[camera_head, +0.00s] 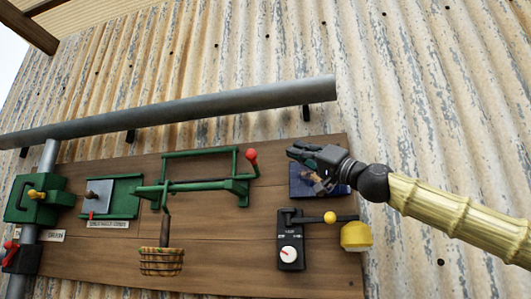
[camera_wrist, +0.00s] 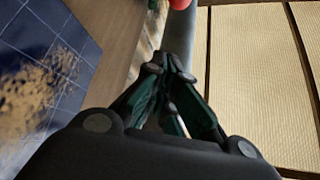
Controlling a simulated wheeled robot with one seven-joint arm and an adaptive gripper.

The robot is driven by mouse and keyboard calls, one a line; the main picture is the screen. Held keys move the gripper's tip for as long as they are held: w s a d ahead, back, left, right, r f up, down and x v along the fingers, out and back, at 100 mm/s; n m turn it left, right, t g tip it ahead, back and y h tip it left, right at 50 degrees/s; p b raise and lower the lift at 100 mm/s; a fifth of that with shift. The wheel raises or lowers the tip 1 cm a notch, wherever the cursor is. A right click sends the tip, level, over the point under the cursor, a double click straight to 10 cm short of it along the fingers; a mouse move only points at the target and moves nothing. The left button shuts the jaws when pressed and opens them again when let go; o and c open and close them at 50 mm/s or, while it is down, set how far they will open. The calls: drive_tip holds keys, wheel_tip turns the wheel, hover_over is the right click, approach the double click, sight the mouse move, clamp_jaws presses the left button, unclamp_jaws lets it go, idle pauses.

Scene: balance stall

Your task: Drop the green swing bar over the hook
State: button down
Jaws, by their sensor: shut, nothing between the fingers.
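A green bar frame (camera_head: 200,153) with a red ball (camera_head: 251,155) at its upper right end is mounted on the wooden board. I take it to be the swing bar; I cannot make out the hook clearly. In the wrist view, a red ball (camera_wrist: 188,3) is cut off by the top edge. My gripper (camera_head: 291,152) is to the right of the red ball, apart from it in the picture, with its fingers pointing left. Its closed, empty fingertips also show in the wrist view (camera_wrist: 166,60).
A dark blue panel (camera_head: 298,190) is partly behind my gripper. A basket (camera_head: 161,262) hangs below the green frame. A grey pipe (camera_head: 200,105) runs above the board (camera_head: 220,235). Green boxes are at left.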

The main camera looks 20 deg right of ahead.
drive_tip(key=shift+a+r, duration=0.1)
drive_tip(key=shift+r, duration=0.1)
drive_tip(key=shift+a, duration=0.1)
drive_tip(key=p+x, duration=0.5)
drive_tip(key=x, duration=0.5)
drive_tip(key=a+f+p, duration=0.1)
drive_tip(key=s+a+f, duration=0.1)
drive_tip(key=f, duration=0.1)
drive_tip(key=shift+f+p, duration=0.2)
drive_tip(key=shift+p, duration=0.15)
drive_tip(key=shift+d, duration=0.1)
drive_tip(key=shift+f, duration=0.1)
